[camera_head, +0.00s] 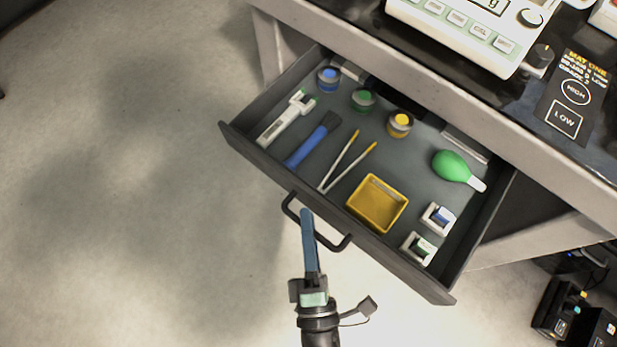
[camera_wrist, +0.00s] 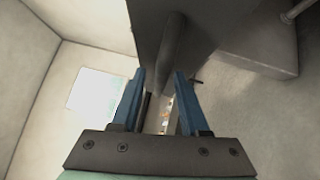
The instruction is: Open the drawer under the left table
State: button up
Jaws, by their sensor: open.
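The drawer (camera_head: 345,238) under the table (camera_head: 420,75) is pulled well out, and its contents show from above. Its dark bar handle (camera_head: 318,236) is on the front panel. My gripper (camera_head: 306,214) is at the handle in the head view, with its blue fingers pointing at the drawer front. In the wrist view my gripper (camera_wrist: 159,80) has its two blue fingers apart. A dark grey bar, likely the handle (camera_wrist: 173,50), shows between and beyond the fingertips. I cannot tell whether either finger touches it.
The drawer holds a yellow tray (camera_head: 361,216), tweezers (camera_head: 345,165), a blue brush (camera_head: 310,142), a green bulb (camera_head: 452,166) and several small items. A scale (camera_head: 470,35) stands on the table. Dark devices (camera_head: 572,315) are at lower right. The floor (camera_head: 120,200) at left is clear.

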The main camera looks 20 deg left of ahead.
jog(key=v, duration=1.3)
